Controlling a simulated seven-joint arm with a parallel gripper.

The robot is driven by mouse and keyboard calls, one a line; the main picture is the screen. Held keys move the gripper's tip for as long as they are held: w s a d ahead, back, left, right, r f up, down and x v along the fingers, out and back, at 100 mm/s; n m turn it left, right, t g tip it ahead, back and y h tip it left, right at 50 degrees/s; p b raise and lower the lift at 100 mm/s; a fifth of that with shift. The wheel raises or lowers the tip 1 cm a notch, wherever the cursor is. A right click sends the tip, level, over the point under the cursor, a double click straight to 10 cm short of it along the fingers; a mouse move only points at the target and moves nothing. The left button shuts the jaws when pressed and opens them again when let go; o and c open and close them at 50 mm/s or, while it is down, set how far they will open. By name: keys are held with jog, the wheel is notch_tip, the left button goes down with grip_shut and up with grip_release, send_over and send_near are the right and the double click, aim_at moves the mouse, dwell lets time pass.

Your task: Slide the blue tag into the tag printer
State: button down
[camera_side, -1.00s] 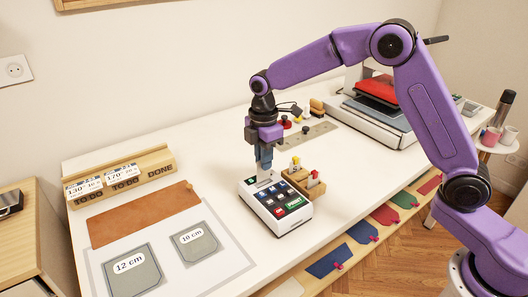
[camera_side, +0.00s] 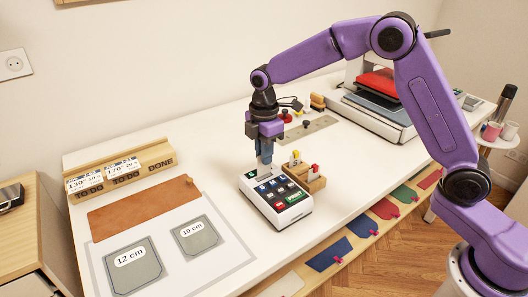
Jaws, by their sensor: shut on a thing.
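The tag printer (camera_side: 293,215) is a small white machine with dark, blue, red and green keys, near the middle of the table. My gripper (camera_side: 265,161) is upright just above its back end, pointing down. It is shut on the blue tag, which is mostly hidden between the narrow blue-grey fingers. I cannot tell the tag's outline from the fingers, or whether its lower edge touches the printer.
A wooden block (camera_side: 315,186) with yellow, white and red pieces stands close to the printer's right. At left are a brown leather sheet (camera_side: 143,210), grey pocket templates (camera_side: 135,267) and a wooden card rack (camera_side: 160,165). A press (camera_side: 375,118) stands at the back right.

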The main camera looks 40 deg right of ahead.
aim_at(264, 175)
jog(key=shift+f, duration=2.5)
jog(key=c, duration=1)
grip_release()
jog(key=shift+c, duration=0.2)
notch_tip(264, 175, up, 18)
jog(key=shift+f, duration=0.25)
